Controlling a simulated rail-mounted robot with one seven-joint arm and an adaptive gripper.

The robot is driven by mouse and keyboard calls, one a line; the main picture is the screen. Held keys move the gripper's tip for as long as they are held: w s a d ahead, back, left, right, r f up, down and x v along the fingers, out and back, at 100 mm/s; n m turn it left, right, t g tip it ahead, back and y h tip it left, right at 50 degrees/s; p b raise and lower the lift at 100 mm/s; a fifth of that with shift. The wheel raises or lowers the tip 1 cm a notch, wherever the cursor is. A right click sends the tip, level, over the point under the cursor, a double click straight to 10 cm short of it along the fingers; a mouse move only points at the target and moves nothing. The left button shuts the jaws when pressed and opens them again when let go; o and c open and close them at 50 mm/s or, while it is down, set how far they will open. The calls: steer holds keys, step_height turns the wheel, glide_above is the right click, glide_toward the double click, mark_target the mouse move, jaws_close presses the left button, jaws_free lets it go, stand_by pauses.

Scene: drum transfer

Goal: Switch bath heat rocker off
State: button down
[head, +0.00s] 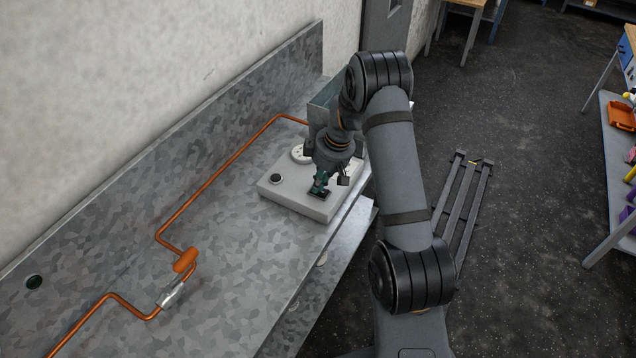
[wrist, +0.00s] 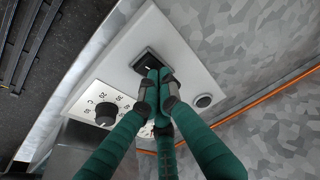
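The bath heat rocker (wrist: 148,62) is a black rocker switch in a dark frame on a white control panel (wrist: 165,30). In the head view the panel (head: 285,200) sits on the metal bench, and the rocker (head: 320,195) is near its front right part. My gripper (wrist: 158,78) has green fingers with their tips together, with nothing held. The tips are right at the rocker and cover part of it. I cannot tell whether they touch it or which way the rocker is tilted. In the head view my gripper (head: 320,187) points down over the panel.
A black dial knob (wrist: 107,113) on a numbered scale and a round black button (wrist: 204,101) flank the rocker. A metal box stands behind the panel (head: 325,95). A copper pipe (head: 225,165) with an orange-handled valve (head: 185,260) runs along the bench.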

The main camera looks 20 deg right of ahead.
steer(key=r+p, duration=0.1)
steer(key=r, duration=0.2)
steer(key=r+p, duration=0.1)
steer(key=shift+w+a+r+p, duration=0.2)
steer(key=shift+w+r+p, duration=0.1)
steer(key=shift+r, duration=0.05)
step_height(320, 180, up, 9)
steer(key=b, duration=0.2)
steer(key=shift+s+d+r+b, duration=0.15)
steer(key=shift+s+d+b, duration=0.1)
steer(key=shift+s+b, duration=0.1)
